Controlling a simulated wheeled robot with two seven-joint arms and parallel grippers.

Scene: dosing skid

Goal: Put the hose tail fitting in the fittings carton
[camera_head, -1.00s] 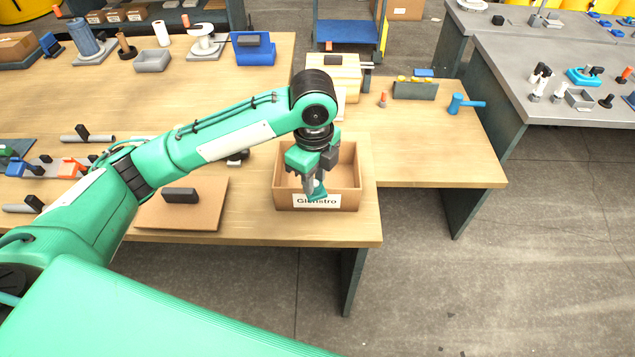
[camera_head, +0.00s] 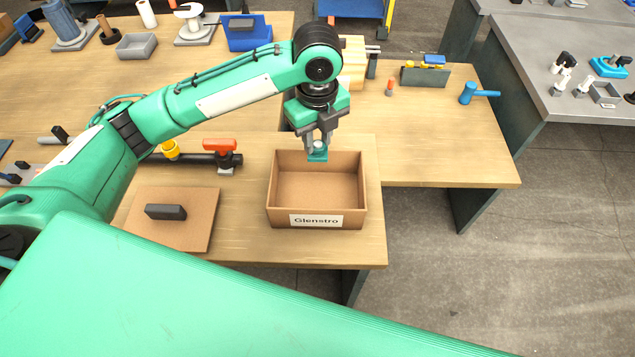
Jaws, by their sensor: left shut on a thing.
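The fittings carton (camera_head: 279,216) is an open brown box with a "Glenstro" label on its front wall, near the table's right front corner. Its visible inside looks empty. My left gripper (camera_head: 318,144) points down at the carton's far wall and is shut on a small teal piece, which I take for the hose tail fitting (camera_head: 317,155). The fingers partly hide the fitting. It shows against the far rim; I cannot tell its exact height over it. My right gripper is not in view.
A brown board with a dark handle (camera_head: 166,212) lies left of the carton. Behind it is a dark pipe with an orange-handled valve (camera_head: 220,151). The table right of the bin's front is clear.

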